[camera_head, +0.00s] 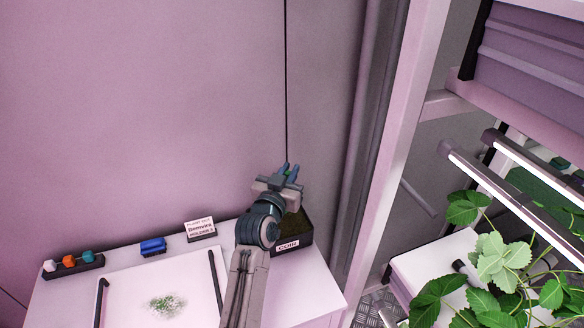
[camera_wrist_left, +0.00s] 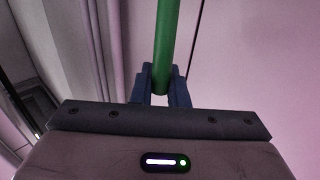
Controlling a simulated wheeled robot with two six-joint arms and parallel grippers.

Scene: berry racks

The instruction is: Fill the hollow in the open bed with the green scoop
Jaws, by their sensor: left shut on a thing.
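My left gripper (camera_head: 289,172) is above the dark box labelled COIR (camera_head: 308,240), near the back wall. It is shut on the green scoop (camera_head: 289,174), of which only a small bit of green shows between the fingers in the head view. In the left wrist view the scoop's green handle (camera_wrist_left: 165,45) runs up from between the blue fingers (camera_wrist_left: 161,84). The scoop's bowl is not visible, so I cannot tell whether it carries anything. My left arm hides part of the COIR box. No bed with a hollow can be made out. My right gripper is out of view.
The white table (camera_head: 300,290) carries a rack with small coloured items (camera_head: 70,264), a blue brush-like block (camera_head: 152,246), a small sign (camera_head: 200,228) and a patch of green bits (camera_head: 165,305) between dark bars. A rack with lamps and leafy plants (camera_head: 490,262) stands at right.

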